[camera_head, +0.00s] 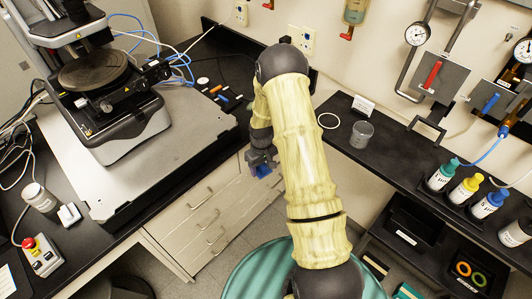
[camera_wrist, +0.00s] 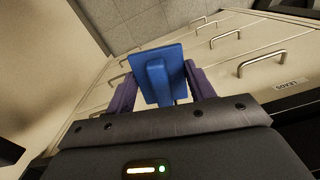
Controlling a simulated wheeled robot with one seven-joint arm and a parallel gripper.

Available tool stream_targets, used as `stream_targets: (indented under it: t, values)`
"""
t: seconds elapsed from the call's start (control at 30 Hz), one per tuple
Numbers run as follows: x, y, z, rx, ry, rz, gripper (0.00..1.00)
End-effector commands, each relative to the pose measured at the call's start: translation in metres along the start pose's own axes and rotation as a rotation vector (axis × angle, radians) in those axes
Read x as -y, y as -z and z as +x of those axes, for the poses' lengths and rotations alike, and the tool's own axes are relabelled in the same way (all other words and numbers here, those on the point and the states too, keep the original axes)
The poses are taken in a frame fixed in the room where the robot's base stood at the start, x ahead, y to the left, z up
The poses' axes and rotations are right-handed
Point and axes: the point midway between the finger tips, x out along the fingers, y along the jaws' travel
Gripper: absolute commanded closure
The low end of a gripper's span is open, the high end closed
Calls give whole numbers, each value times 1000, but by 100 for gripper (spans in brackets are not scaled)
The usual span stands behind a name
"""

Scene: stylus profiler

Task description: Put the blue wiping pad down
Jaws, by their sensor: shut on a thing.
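The blue wiping pad (camera_wrist: 172,58) is a flat blue square with a raised block-shaped handle. My gripper (camera_wrist: 158,90) is shut on it, with a purple finger on each side of the handle. In the head view the pad (camera_head: 262,171) shows small and partly hidden below my gripper (camera_head: 261,160). It hangs in the air in front of the drawer cabinet, below the level of the bench top, apart from any surface. The fingertips are partly hidden behind the pad in the wrist view.
The stylus profiler (camera_head: 100,90) stands on a grey slab (camera_head: 185,125) on the left bench. Small coloured items (camera_head: 218,92) lie near the slab's far right edge. The right bench (camera_head: 345,140) holds a glass beaker (camera_head: 361,134), a white ring (camera_head: 328,121) and several bottles (camera_head: 466,190). Drawers (camera_head: 205,215) are below.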

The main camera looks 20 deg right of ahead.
Motion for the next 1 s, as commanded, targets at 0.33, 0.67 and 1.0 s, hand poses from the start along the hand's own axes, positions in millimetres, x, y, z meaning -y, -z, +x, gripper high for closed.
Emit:
stream_targets:
  t: [0.33, 0.67, 1.0]
  values:
    - [43, -29, 92, 10, 0, 145, 68]
    - [70, -67, 160, 2, -17, 286, 68]
    - [70, -67, 159, 1, -17, 288, 68]
